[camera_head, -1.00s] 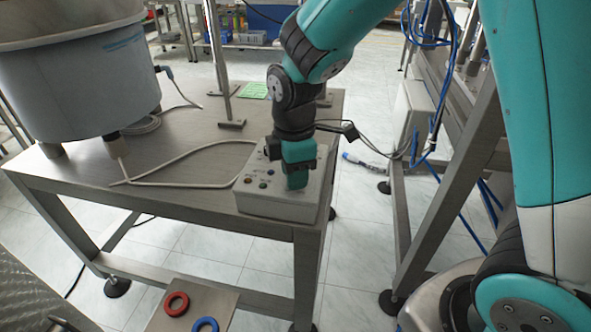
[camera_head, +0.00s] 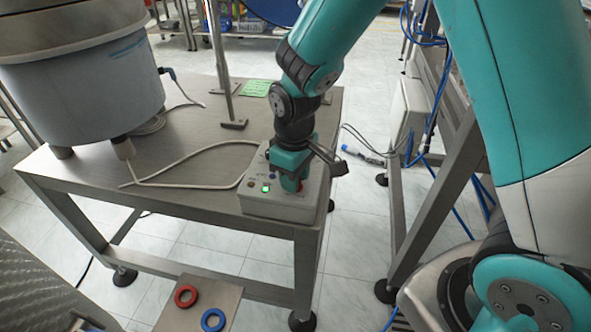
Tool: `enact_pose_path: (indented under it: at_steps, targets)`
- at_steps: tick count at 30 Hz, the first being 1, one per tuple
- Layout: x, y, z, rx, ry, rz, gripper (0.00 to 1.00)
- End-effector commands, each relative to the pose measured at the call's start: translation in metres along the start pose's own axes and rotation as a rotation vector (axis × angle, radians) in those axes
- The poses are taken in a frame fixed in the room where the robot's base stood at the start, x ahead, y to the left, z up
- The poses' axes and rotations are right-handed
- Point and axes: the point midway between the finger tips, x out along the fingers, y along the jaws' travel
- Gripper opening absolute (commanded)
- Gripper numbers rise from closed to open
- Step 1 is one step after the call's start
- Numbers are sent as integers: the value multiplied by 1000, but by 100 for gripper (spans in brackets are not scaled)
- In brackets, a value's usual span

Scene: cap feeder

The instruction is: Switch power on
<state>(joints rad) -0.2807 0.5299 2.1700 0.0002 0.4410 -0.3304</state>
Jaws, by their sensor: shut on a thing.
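The control box (camera_head: 262,202) is a light grey box at the front right corner of the metal table. A green light (camera_head: 266,189) glows on its top face. My gripper (camera_head: 292,183) points down at the right part of the box top, shut on a control there. The fingers hide that control, so its shape cannot be seen. A few small buttons show on the box left of my gripper.
A large round feeder bowl (camera_head: 80,95) stands on the left of the metal table (camera_head: 190,180). A pale cable loops from it to the box. A red ring (camera_head: 186,296) and a blue ring (camera_head: 213,320) lie on a low plate in front. A metal frame stands at right.

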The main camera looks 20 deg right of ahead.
Motion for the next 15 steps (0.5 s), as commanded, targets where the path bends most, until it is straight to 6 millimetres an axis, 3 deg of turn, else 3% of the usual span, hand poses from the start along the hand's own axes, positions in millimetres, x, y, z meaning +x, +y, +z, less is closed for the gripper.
enact_pose_path:
  at_steps: [15]
  targets:
    - [0, -1, 1, 197, -4, -4, 8]
